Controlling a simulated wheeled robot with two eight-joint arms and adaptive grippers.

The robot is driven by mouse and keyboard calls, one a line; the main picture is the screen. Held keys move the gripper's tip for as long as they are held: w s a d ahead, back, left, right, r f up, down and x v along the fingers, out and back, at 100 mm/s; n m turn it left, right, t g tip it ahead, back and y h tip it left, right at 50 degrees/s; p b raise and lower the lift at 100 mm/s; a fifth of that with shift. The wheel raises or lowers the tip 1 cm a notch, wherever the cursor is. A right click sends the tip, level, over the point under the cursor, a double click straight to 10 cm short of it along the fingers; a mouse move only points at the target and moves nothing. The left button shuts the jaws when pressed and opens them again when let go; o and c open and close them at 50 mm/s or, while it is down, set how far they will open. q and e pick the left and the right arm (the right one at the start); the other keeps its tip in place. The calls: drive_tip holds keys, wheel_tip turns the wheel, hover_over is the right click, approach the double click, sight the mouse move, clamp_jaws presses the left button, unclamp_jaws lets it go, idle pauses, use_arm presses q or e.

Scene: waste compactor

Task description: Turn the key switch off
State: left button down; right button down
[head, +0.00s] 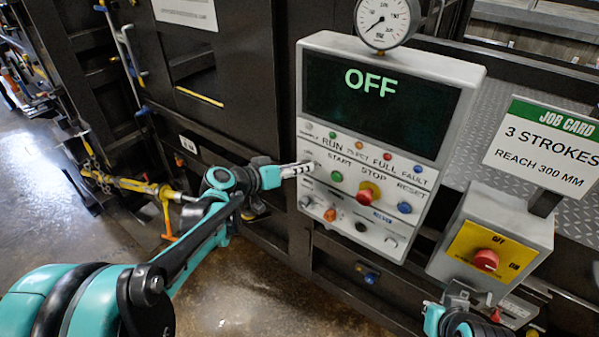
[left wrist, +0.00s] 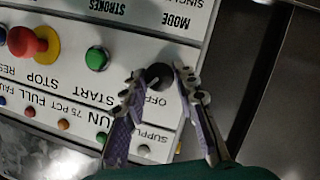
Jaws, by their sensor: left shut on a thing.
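The control panel (head: 300,230) is light grey, and its dark display (head: 382,105) reads OFF in green letters. My left gripper (head: 310,167) reaches the panel's left edge, beside the green START button (head: 336,176). In the left wrist view, the panel is upside down and the key switch (left wrist: 158,74) is a dark round piece by the OFF label. The fingers of my left gripper (left wrist: 154,82) are shut on it, one on each side. The fingers partly hide the key and its labels. My right gripper (head: 460,300) is at the bottom right, partly cut off, its opening unclear.
A red and yellow STOP button (head: 369,193) and a blue RESET button (head: 404,208) are right of START. A grey box with a red rotary switch (head: 486,260) stands lower right, below a job card (head: 545,145). A gauge (head: 385,20) tops the panel.

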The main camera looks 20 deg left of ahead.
use_arm(q)
drive_tip(key=shift+w+a+f+n+h+b, duration=0.1)
drive_tip(key=shift+n+h+b, duration=0.7)
drive_tip(key=shift+n+b, duration=0.45)
drive_tip(key=shift+a+f+n+h+b, duration=0.1)
drive_tip(key=shift+n+h+b, duration=0.85)
drive_tip(key=shift+n, duration=0.5)
drive_tip(key=shift+t, duration=0.3)
drive_tip(key=c, duration=1.2)
unclamp_jaws()
drive_tip(key=shift+a, duration=0.1)
drive_tip(key=v, duration=1.2)
drive_tip(key=shift+r, duration=0.1)
